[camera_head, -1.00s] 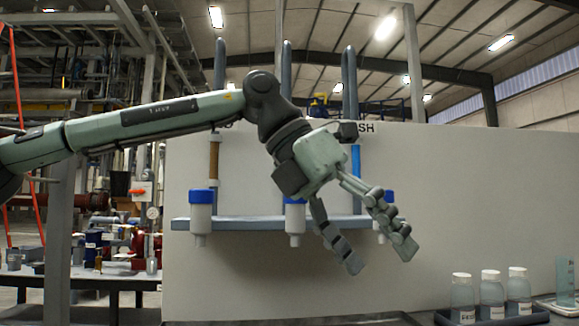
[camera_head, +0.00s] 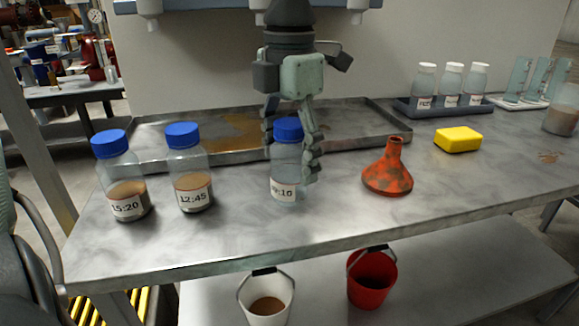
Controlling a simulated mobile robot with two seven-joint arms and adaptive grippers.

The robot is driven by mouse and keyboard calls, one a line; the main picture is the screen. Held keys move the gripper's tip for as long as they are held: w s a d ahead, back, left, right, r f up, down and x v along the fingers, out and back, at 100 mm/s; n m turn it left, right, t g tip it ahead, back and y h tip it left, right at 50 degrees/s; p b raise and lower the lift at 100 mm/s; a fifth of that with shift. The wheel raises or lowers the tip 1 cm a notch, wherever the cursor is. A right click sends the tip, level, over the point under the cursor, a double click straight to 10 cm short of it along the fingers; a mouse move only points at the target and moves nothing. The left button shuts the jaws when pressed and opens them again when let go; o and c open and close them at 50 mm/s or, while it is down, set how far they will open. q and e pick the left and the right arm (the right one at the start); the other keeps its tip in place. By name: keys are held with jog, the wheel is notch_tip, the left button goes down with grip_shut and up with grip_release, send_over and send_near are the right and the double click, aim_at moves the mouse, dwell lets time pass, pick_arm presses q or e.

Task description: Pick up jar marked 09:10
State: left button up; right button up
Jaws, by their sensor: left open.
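The jar marked 09:10 (camera_head: 285,178) stands upright on the metal table (camera_head: 240,235). It is clear with a blue cap, and its label's left edge is partly covered. My left gripper (camera_head: 291,165) points down over this jar, open, with one finger along the jar's right side and the other by the cap's left. I cannot tell whether the fingers touch it. Two similar blue-capped jars stand to its left: the jar marked 12:45 (camera_head: 190,168) and the jar marked 15:20 (camera_head: 122,175), both with brown contents. My right gripper does not show.
A shallow metal tray (camera_head: 372,130) lies behind the jar. A rack (camera_head: 448,108) of small bottles is at the back right. White (camera_head: 266,305) and red (camera_head: 372,278) buckets sit below.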

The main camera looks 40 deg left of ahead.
pick_arm(q)
jog(key=c, duration=1.2)
jog(key=shift+c, duration=0.2)
jog(key=shift+r, duration=0.15)
